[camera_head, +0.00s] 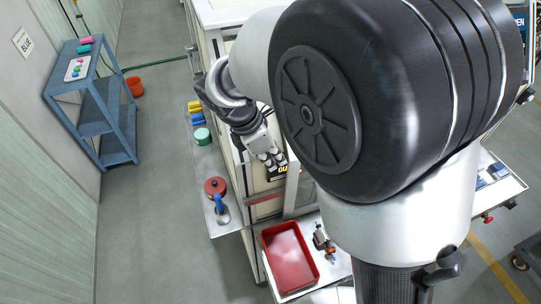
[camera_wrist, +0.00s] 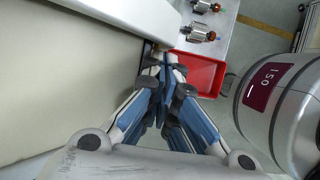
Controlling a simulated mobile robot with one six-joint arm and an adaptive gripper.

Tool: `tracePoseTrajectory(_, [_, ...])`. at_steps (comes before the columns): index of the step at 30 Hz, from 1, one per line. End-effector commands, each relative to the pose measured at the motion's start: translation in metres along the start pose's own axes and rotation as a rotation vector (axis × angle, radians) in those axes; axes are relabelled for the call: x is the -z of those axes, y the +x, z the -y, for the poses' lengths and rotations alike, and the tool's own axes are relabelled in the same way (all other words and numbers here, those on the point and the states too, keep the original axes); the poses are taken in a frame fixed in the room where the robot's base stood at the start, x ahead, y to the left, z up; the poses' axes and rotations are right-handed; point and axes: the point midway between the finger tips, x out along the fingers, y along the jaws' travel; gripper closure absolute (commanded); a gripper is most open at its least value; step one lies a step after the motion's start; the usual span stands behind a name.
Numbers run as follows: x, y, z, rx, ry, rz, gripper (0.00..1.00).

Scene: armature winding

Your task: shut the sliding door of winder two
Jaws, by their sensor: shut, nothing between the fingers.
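The cream cabinet of a winder (camera_head: 210,45) stands in the middle of the head view, and my arm hides much of its front. A dark label with yellow letters (camera_head: 283,172) shows on it. My gripper (camera_head: 274,160) is shut and empty, close to the cabinet front beside this label. In the wrist view my gripper's fingertips (camera_wrist: 165,68) are together near the end of a large cream panel (camera_wrist: 65,75). I cannot tell whether they touch it. How far the sliding door stands open is hidden, and no winder number is readable.
A red tray (camera_head: 289,259) and an armature (camera_head: 323,241) lie on the shelf below. A side shelf holds a red pot (camera_head: 215,187), a blue-handled tool (camera_head: 220,207) and a green roll (camera_head: 202,137).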

Motion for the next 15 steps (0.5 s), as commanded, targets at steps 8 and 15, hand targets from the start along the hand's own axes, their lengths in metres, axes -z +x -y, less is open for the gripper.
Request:
tracePoseTrajectory(8, [-0.017, 0.006, 0.0, 0.002, 0.006, 0.0, 1.0])
tracePoseTrajectory(15, [-0.082, 0.03, 0.001, 0.005, 0.009, 0.001, 1.0])
